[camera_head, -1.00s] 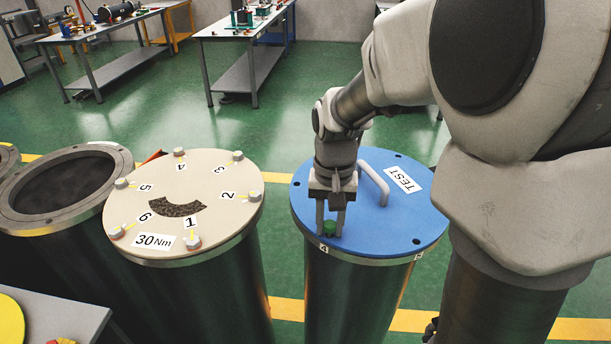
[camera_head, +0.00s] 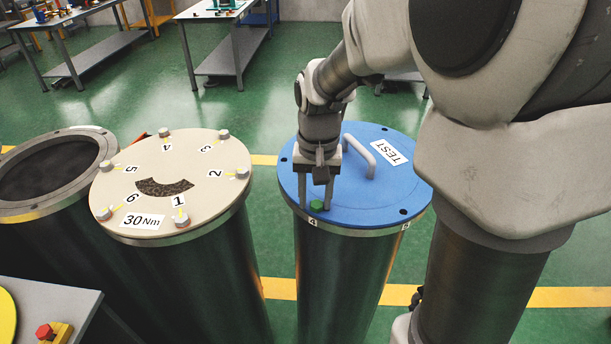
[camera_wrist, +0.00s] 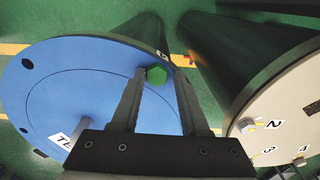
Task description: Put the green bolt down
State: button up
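The green bolt (camera_head: 317,206) stands at the near rim of the blue lid (camera_head: 352,205), by the label 4. Its hex head also shows in the wrist view (camera_wrist: 157,75). It appears to rest in the lid, though its shank is hidden. My gripper (camera_head: 316,204) points down over it, with one finger on each side. In the wrist view my gripper (camera_wrist: 160,78) is open around the bolt head, with a clear gap on the right finger's side and the left finger close to it.
The blue lid has a handle (camera_head: 357,155), a TEST label and empty holes. A beige lid (camera_head: 205,195) with several grey bolts stands to the left, and an open cylinder (camera_head: 50,170) beyond it. Workbenches (camera_head: 215,12) stand at the back.

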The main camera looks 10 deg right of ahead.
aim_at(318, 203)
jog(key=shift+s+d+f, duration=0.15)
jog(key=shift+s+f, duration=0.1)
jog(key=shift+f, duration=0.25)
jog(key=shift+s+d+f, duration=0.15)
jog(key=shift+s+f, duration=0.05)
jog(key=shift+f, duration=0.3)
jog(key=shift+r, duration=0.1)
jog(key=shift+r+p, duration=0.3)
notch_tip(318, 203, up, 12)
jog(key=s+r+n+t, duration=0.1)
jog(key=s+n+t, duration=0.2)
jog(key=s, duration=1)
jog(key=shift+n+t+p, duration=0.3)
jog(key=shift+t+p, duration=0.05)
jog(key=shift+t, duration=0.75)
jog(key=shift+f, duration=0.15)
